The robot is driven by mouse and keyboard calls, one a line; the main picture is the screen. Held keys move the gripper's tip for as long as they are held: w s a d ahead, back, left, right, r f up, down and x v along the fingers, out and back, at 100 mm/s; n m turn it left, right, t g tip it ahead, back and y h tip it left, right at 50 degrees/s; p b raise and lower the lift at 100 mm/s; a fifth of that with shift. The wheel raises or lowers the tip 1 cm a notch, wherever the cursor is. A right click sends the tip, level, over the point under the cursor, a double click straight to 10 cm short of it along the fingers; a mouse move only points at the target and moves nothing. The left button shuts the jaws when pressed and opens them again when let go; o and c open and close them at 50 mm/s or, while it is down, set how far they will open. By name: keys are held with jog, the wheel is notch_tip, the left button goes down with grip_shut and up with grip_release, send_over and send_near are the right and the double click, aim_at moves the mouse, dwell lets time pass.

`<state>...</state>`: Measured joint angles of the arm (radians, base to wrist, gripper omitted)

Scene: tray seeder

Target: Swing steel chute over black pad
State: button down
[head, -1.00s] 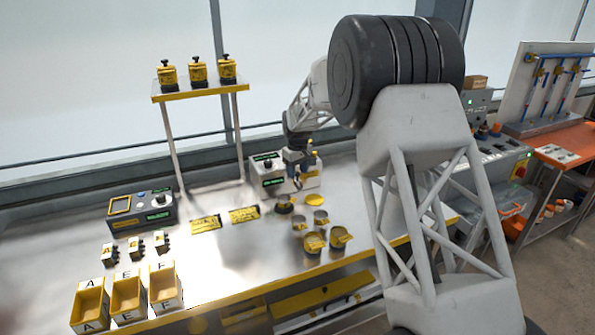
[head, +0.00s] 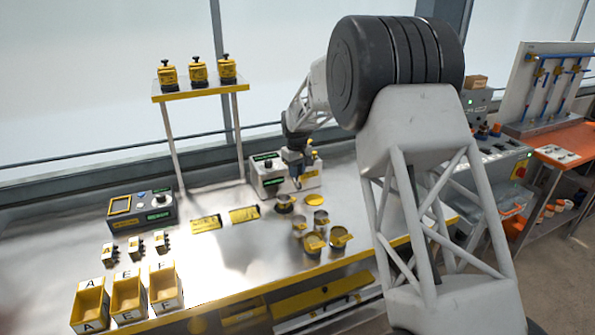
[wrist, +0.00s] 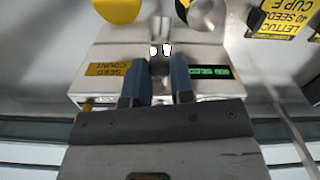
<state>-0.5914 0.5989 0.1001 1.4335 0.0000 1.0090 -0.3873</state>
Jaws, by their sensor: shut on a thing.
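My gripper shows in the wrist view (wrist: 156,82) with its two blue-grey fingers close together, shut on the steel chute (wrist: 160,63). The chute is a narrow shiny piece that runs from between the fingers towards the top of the picture. In the head view my gripper (head: 297,183) is at the front of the white seed counter box (head: 268,178). The chute is too small there to make out. A dark round piece (head: 284,208), perhaps the black pad with a cup on it, lies just in front and left of my gripper. Its surface is mostly hidden.
A yellow disc (head: 314,200) lies right of the dark piece. Several small metal cups (head: 313,246) stand in front. Yellow labelled plates (head: 244,214) lie to the left. A shelf (head: 200,93) with yellow-and-black canisters stands at the back left.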

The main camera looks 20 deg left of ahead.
jog(key=shift+s+a+m, duration=0.2)
jog(key=shift+a+m, duration=0.3)
jog(key=shift+m, duration=0.8)
jog(key=shift+s+a+m, duration=0.2)
jog(key=shift+a+m, duration=0.35)
jog(key=shift+m, duration=0.75)
jog(key=shift+s+a+m, duration=0.2)
jog(key=shift+a+m, duration=0.3)
jog(key=shift+m, duration=0.8)
jog(key=c, duration=1)
grip_release()
jog(key=shift+r, duration=0.15)
jog(key=shift+r, duration=3.75)
